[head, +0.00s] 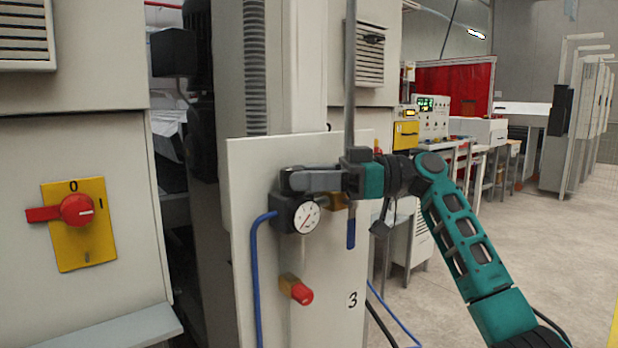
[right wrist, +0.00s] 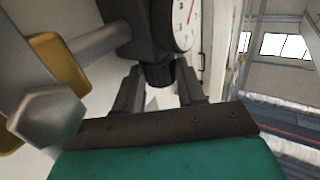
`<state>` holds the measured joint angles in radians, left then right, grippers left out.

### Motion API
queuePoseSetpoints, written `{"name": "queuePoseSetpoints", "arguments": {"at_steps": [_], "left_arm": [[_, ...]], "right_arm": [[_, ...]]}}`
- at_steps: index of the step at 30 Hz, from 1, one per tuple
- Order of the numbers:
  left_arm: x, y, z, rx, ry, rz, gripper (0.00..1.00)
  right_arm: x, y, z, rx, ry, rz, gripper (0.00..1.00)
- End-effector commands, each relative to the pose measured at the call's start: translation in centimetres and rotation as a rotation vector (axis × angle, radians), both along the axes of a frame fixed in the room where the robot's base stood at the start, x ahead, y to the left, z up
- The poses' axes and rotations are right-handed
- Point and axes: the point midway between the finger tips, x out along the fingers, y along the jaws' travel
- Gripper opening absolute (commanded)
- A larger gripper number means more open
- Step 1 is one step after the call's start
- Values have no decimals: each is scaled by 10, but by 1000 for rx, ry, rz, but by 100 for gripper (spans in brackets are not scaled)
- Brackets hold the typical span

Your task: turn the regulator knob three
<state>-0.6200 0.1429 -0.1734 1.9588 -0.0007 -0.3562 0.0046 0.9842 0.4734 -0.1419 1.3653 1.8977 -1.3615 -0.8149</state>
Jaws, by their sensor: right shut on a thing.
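The regulator (head: 285,213) with its round white gauge (head: 307,217) is mounted on a pale panel marked with a 3. My right gripper (head: 290,180) comes in from the right and is shut on the regulator's knob, at the top of the regulator. In the right wrist view the dark ribbed knob (right wrist: 160,75) sits between the two fingers, below the regulator body (right wrist: 133,25). In the head view the fingers hide the knob. My left gripper is not in view.
A blue hose (head: 256,270) runs down from the regulator. A red-tipped brass fitting (head: 297,290) sticks out below it. A red rotary switch (head: 76,209) on a yellow plate is at the left. Open floor (head: 545,240) lies to the right.

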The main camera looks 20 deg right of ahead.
Motion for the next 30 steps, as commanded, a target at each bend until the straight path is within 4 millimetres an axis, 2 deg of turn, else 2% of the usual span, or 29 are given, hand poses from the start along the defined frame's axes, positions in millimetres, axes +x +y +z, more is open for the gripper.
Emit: {"name": "queuePoseSetpoints", "arguments": {"at_steps": [3, 4, 12, 30], "left_arm": [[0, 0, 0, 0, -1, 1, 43], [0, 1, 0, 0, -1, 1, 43], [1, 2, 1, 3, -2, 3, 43], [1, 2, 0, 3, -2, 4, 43]], "right_arm": [[0, 0, 0, -1, 0, -1, 9], [0, 0, 0, -1, 0, -1, 40], [0, 0, 0, 0, 0, -3, 65], [2, -1, 1, 2, -1, -13, 65]]}}
